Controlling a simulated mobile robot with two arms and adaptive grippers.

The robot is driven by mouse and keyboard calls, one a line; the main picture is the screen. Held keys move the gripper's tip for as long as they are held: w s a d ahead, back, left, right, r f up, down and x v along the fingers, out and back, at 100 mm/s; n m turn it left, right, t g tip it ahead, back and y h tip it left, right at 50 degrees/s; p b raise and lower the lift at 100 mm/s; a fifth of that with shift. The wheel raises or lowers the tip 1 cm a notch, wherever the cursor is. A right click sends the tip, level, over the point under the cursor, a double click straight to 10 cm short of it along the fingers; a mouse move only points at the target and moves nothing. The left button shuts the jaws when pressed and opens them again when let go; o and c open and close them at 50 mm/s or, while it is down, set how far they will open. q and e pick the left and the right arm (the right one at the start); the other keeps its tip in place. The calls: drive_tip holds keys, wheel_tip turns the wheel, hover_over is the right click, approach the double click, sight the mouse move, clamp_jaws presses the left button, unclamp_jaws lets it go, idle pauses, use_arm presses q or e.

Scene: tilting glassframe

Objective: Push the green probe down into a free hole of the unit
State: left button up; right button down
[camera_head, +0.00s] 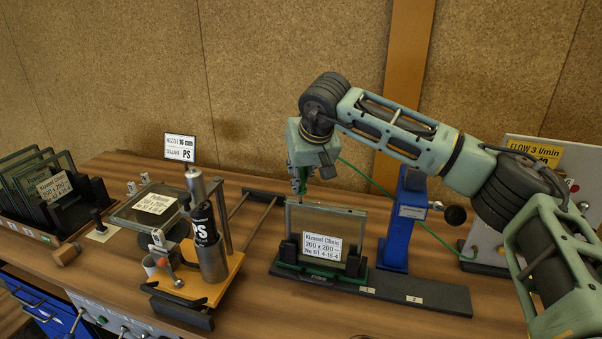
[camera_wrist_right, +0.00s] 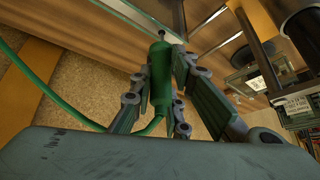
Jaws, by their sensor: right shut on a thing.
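The green probe (camera_wrist_right: 160,80) is a green cylinder with a thin dark tip, and a green hose curves away from its rear. My right gripper (camera_wrist_right: 160,85) is shut on it, with fingers on both sides. In the head view, the right gripper (camera_head: 301,180) points down above the left end of the glass unit (camera_head: 327,217), its fingers around the probe and largely hidden. The unit stands upright in a black and green holder and carries a white label. Its holes cannot be made out, and I cannot tell whether the tip touches it. My left gripper is out of view.
A blue post (camera_head: 398,225) stands right of the unit. The green hose runs to a grey box with a yellow flow sign (camera_head: 535,150). At left are an orange stand with a canister (camera_head: 209,255), a flat glass unit (camera_head: 150,206) and a pane rack (camera_head: 40,190).

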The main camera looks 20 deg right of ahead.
drive_tip(key=shift+f+b, duration=0.85)
drive_tip(key=shift+f, duration=0.55)
drive_tip(key=c, duration=1.6)
unclamp_jaws()
drive_tip(key=v, duration=1.2)
